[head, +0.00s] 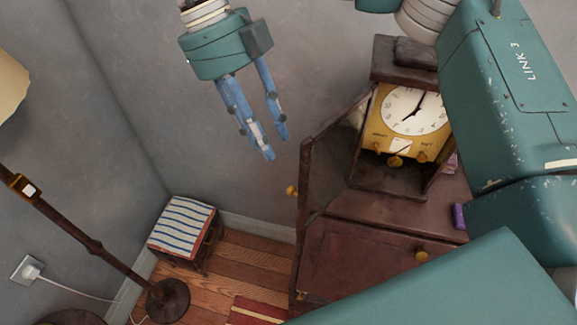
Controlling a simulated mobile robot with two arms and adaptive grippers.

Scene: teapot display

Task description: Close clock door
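The clock (412,110) has a dark wooden case, a yellow front and a white dial. It stands on a dark cabinet at right of centre. Its dark-framed clock door (336,119) stands open, swung out to the left of the case, with a small brass knob (292,191) at its outer edge. My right gripper (276,149) hangs at top centre, left of the door and apart from it in the picture. Its blue fingers have a gap between them and hold nothing. My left gripper is not in view. My arm hides part of the clock's right side.
The dark cabinet (350,262) has a brass knob. A purple object (459,216) lies on its right part. A stool (184,226) with a striped cushion and a floor lamp (95,247) stand at left. Bare grey wall lies around my gripper.

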